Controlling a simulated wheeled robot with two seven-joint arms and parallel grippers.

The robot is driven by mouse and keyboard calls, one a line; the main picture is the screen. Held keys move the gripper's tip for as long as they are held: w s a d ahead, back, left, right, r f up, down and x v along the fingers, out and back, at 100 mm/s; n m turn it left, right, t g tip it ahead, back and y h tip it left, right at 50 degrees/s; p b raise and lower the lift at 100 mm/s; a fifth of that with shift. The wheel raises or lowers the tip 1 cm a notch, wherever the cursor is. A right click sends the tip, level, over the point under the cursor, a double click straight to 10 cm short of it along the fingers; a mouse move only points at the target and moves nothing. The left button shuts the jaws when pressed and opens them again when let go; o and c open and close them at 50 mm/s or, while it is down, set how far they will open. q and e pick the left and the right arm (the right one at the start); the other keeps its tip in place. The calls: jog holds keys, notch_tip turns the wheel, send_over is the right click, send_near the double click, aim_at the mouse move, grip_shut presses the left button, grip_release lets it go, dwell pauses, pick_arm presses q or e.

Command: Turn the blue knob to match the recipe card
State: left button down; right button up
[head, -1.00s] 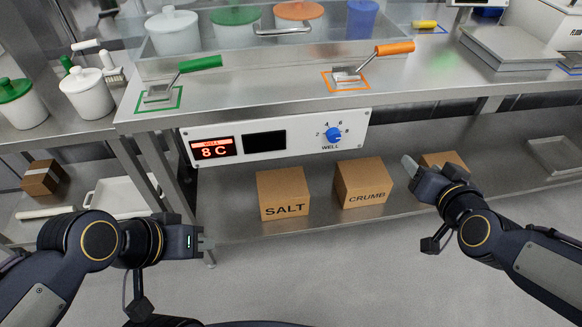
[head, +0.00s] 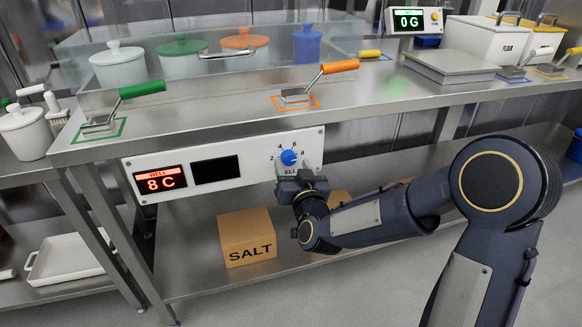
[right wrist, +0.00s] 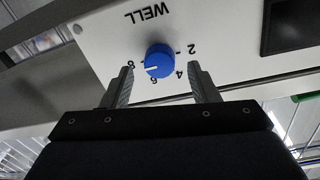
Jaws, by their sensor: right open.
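The blue knob (head: 289,157) is on the white control panel (head: 228,150) under the counter edge, above the partly covered word WELL. In the right wrist view, the knob (right wrist: 158,61) has a white pointer mark that seems to point near the 8. My right gripper (head: 295,172) is at the panel, just below the knob. In the right wrist view, its open fingers (right wrist: 161,72) are on either side of the knob, with gaps on both sides. The panel's red display (head: 160,182) reads 8 C. No recipe card can be made out. My left gripper is out of view.
A green-handled tool (head: 135,92) and an orange-handled one (head: 338,67) rest on the counter above. A SALT box (head: 246,240) is on the lower shelf; my right arm partly hides another box. A scale display (head: 408,20) reads 0 G.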

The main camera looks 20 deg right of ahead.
jog(key=shift+w, duration=0.55)
jog(key=c, duration=1)
jog(key=shift+o, duration=0.2)
